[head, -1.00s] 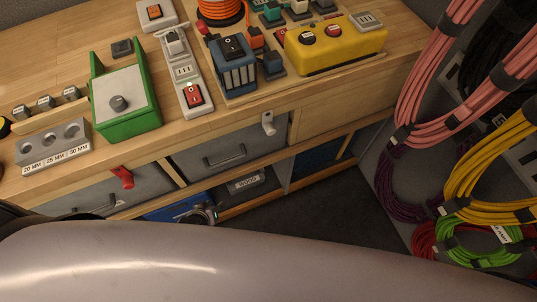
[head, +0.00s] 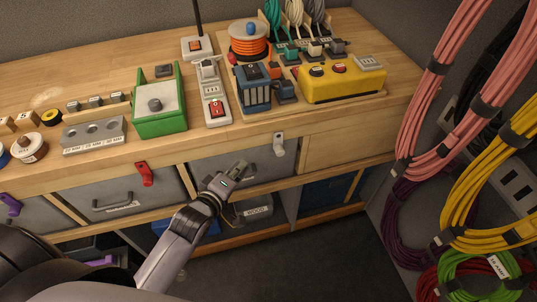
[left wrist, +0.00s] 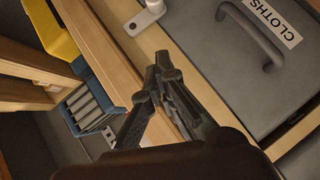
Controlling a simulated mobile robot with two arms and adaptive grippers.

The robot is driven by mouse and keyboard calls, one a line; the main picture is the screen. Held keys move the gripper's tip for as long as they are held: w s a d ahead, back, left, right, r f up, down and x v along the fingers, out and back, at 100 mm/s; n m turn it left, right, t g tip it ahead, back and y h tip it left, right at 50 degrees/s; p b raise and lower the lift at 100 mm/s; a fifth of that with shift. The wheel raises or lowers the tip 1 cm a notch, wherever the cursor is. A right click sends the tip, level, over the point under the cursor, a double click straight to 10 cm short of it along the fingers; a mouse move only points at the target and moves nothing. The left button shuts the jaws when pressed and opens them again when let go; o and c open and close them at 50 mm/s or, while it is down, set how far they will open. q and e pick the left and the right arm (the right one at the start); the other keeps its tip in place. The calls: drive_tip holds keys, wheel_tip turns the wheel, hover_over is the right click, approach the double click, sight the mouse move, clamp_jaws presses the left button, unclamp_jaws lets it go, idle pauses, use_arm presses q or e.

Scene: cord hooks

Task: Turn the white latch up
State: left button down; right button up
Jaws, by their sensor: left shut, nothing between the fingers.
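The white latch (head: 279,143) sits at the top right of a grey drawer front, under the bench top's front edge, and its lever appears to hang down. It also shows in the left wrist view (left wrist: 143,18) at the top edge, partly cut off. My left gripper (head: 243,166) is in front of that drawer, left of the latch and a little lower, apart from it. Its fingers (left wrist: 164,64) are together with nothing between them, pointing toward the drawer side in the left wrist view. My right gripper is not in view.
A red latch (head: 144,173) and a purple latch (head: 10,205) hang on drawers to the left. The drawer marked CLOTHS has a handle (left wrist: 252,35) near the fingers. A yellow box (head: 342,84) stands on the bench. Cable bundles (head: 480,190) hang at right.

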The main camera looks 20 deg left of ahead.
use_arm(q)
approach(274, 146)
drive_tip(key=w+a, duration=0.2)
drive_tip(key=w, duration=0.1)
drive_tip(key=shift+w+a+r+p, duration=0.15)
drive_tip(key=shift+a+r+p, duration=0.1)
drive_tip(key=shift+a+p, duration=0.1)
drive_tip(key=shift+w+d+f, duration=0.5)
drive_tip(key=shift+d, duration=0.25)
drive_tip(key=shift+w+d+f, duration=0.45)
drive_tip(key=shift+w+d, duration=0.1)
drive_tip(key=shift+d, duration=0.2)
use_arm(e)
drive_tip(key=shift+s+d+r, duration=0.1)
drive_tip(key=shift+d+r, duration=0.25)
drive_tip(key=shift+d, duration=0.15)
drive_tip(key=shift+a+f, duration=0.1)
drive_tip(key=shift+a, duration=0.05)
use_arm(q)
drive_tip(key=shift+f+b, duration=0.25)
drive_tip(key=shift+b, duration=0.2)
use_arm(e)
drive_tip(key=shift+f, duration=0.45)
use_arm(q)
drive_tip(key=shift+d+f+n+t+h+b, duration=0.1)
drive_tip(key=shift+n+t+h+b, duration=0.2)
drive_tip(key=shift+b, duration=0.15)
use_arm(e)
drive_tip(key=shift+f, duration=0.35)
